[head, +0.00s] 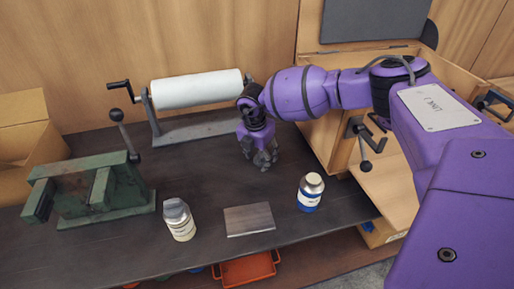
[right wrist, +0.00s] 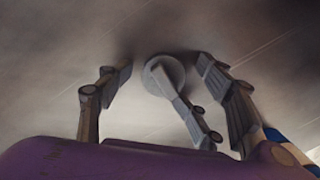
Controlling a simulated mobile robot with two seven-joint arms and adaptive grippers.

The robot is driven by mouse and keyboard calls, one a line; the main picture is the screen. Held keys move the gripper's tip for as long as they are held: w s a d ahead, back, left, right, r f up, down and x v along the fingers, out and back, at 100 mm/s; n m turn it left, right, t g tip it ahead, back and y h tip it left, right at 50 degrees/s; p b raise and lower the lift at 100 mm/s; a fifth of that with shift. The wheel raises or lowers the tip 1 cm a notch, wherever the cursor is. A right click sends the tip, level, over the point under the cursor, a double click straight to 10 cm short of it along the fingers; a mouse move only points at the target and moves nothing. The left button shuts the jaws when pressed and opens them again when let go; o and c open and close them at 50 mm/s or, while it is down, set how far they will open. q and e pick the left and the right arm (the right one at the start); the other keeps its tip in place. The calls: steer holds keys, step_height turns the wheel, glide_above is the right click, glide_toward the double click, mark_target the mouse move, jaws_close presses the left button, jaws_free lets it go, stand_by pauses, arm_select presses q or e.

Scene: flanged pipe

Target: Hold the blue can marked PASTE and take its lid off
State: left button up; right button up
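The can with the blue band (head: 309,194) stands upright on the dark bench, right of centre, with a pale top. I cannot read its label. Part of a blue and white surface, probably this can, shows at the lower right of the right wrist view (right wrist: 275,136). My right gripper (head: 264,163) points down over the bench, left of and behind the can, apart from it. In the right wrist view its fingers are spread around a round grey disc (right wrist: 176,70), possibly a lid; I see gaps at both sides. My left gripper is not in view.
A green vise (head: 88,190) is at the left. A paper roll (head: 197,90) is behind. A wooden cabinet (head: 318,128) is at the right.

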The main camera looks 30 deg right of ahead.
mark_target(257, 162)
steer(key=shift+s+f, duration=0.3)
steer(key=shift+f, duration=0.05)
steer(key=shift+r, duration=0.4)
step_height(257, 162, up, 13)
steer(key=a, duration=0.1)
steer(key=shift+s+a+p, duration=0.15)
steer(key=shift+a+p, duration=0.15)
steer(key=shift+p, duration=0.1)
steer(key=shift+f, duration=0.15)
